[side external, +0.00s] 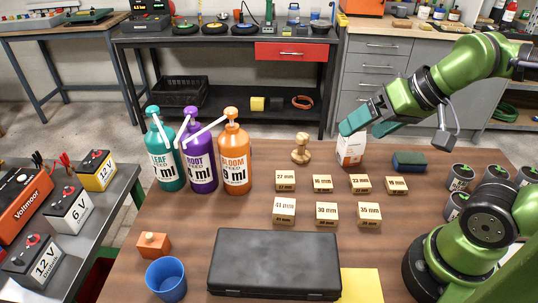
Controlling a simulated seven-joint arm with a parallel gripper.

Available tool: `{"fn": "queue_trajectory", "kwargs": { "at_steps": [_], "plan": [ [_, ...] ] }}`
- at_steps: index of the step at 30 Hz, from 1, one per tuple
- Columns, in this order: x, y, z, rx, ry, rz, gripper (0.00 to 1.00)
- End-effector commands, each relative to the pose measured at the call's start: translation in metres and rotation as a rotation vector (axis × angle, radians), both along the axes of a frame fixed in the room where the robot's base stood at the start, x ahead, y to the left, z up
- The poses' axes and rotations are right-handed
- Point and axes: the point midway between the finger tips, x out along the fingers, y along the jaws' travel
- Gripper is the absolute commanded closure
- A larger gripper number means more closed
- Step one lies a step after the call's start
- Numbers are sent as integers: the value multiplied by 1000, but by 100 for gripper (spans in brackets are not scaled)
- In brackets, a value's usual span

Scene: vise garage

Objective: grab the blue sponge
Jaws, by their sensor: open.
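The blue sponge (409,162) lies flat on the brown table at the back right; it is a dark blue block with a greenish lower layer. My gripper (364,127) is open, with teal fingers pointing down and left. In this view it is above and to the left of the sponge, in front of or over a small white and orange carton (350,149). The fingers overlap the carton's top in the picture; I cannot tell whether they touch it. Nothing shows between the fingers.
Several small labelled wooden blocks (326,211) stand in rows mid-table, and a wooden stamp-like piece (301,149) stands behind them. Grey cans (461,177) stand right of the sponge. Pump bottles (236,155), a black case (275,262) and a blue cup (166,280) stand further left.

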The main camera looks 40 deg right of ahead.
Motion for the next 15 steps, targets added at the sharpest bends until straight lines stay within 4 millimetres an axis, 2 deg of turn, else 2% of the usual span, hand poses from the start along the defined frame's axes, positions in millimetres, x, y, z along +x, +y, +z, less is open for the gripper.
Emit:
{"fn": "queue_trajectory", "kwargs": {
  "at_steps": [5,8,11,15],
  "plan": [
    [2,-7,-5,2,21,-31,12],
    [12,-30,-14,15,79,-116,12],
    [26,-73,-25,59,178,-288,12],
    [33,-153,-44,188,347,-690,12]
  ]
}}
